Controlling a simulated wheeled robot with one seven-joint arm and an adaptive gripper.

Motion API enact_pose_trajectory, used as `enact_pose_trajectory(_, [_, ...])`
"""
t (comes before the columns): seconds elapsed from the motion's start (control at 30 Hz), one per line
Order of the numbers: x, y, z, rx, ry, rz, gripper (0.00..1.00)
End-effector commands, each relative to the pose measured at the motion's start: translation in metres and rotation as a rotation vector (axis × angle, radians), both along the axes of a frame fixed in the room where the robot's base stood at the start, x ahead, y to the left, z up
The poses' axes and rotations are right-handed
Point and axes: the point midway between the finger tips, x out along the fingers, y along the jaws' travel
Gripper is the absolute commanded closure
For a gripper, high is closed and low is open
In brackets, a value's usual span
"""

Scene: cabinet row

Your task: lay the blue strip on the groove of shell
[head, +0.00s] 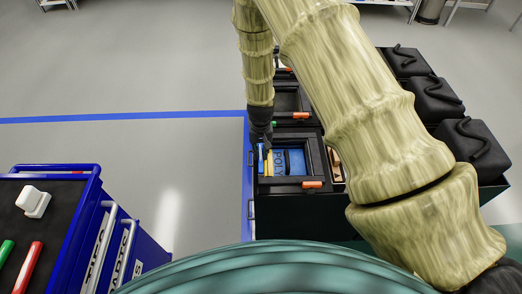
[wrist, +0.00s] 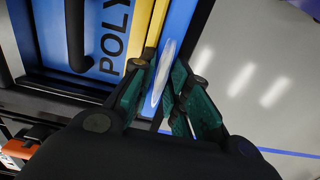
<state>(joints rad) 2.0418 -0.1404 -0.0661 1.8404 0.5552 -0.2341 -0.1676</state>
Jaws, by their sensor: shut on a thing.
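The blue strip (wrist: 178,32) is long and narrow, with a white glare on it in the wrist view. My gripper (wrist: 160,76) is shut on it, with green-padded fingers on either side. In the head view, my gripper (head: 261,145) points down at the left side of a black-framed shell (head: 296,185), and the strip (head: 260,154) shows just below the fingers. A yellow strip (wrist: 154,28) runs alongside the blue strip, between it and the blue panel (wrist: 110,72) lettered POLY. The groove is not clearly visible. I cannot tell whether the blue strip touches the shell.
Orange clips (head: 312,185) sit on the shell's frame. Another open black case (head: 288,100) lies behind it. Black boxes (head: 474,146) stand at the right, beyond my arm. A blue tool cart (head: 60,215) stands at the left. The floor between is clear.

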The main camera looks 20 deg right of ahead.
Motion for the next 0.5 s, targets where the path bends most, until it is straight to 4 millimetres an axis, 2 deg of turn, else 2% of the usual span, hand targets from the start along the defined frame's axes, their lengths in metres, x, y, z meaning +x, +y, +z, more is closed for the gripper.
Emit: enact_pose_trajectory(0.5, [-0.0003, 0.0000, -0.0090, 0.000, 0.001, 0.000, 0.95])
